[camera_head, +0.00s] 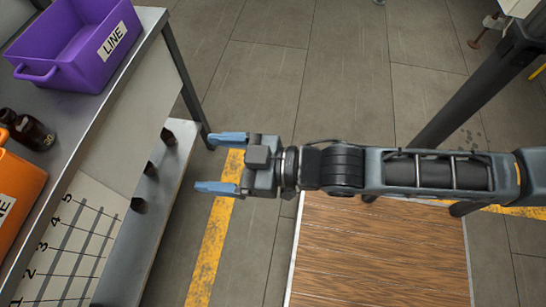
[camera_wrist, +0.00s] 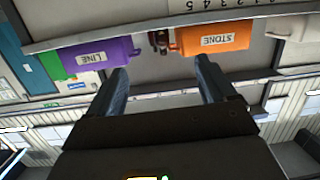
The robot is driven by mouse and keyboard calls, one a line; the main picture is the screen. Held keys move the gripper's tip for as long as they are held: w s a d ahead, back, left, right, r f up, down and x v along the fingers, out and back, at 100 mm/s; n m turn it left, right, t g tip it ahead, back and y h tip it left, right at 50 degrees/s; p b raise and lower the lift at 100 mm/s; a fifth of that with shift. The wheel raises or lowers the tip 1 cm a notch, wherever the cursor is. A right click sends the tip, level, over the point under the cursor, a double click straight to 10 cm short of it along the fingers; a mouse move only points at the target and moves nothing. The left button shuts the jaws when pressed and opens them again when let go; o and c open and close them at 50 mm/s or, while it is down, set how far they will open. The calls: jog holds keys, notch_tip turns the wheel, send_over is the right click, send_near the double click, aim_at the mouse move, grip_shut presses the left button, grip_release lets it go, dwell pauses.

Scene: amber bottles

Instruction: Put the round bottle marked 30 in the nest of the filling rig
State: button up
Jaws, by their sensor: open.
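A dark amber bottle (camera_head: 32,133) lies or leans on the metal bench at the left edge of the head view, between two bins. A pale mark on it looks like 30, but it is small. In the wrist view small dark bottles (camera_wrist: 158,40) show between the bins. My gripper (camera_head: 219,163) is open and empty over the floor, right of the bench, with its blue fingers pointing left. It also shows in the wrist view (camera_wrist: 162,82). I cannot make out the filling rig or its nest in either view.
A purple bin (camera_head: 66,48) marked LINE stands at the back of the bench (camera_head: 100,90). An orange bin (camera_head: 18,190), marked STONE in the wrist view, is nearer. Several dark objects stand on the lower shelf (camera_head: 172,185) beside a numbered board (camera_head: 72,240). Floor is clear around my gripper.

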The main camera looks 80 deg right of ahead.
jog(key=shift+m+g+h, duration=0.4)
jog(key=shift+m+g, duration=0.1)
jog(key=shift+g, duration=0.1)
jog(key=v, duration=0.4)
jog(key=r+v, duration=0.1)
jog(key=v, duration=0.4)
jog(key=a+r+v, duration=0.1)
jog(key=v, duration=0.4)
jog(key=shift+r, duration=0.15)
jog(key=shift+c, duration=0.4)
jog(key=shift+s+r, duration=0.1)
jog(key=shift+r, duration=0.05)
jog(key=shift+c, duration=0.8)
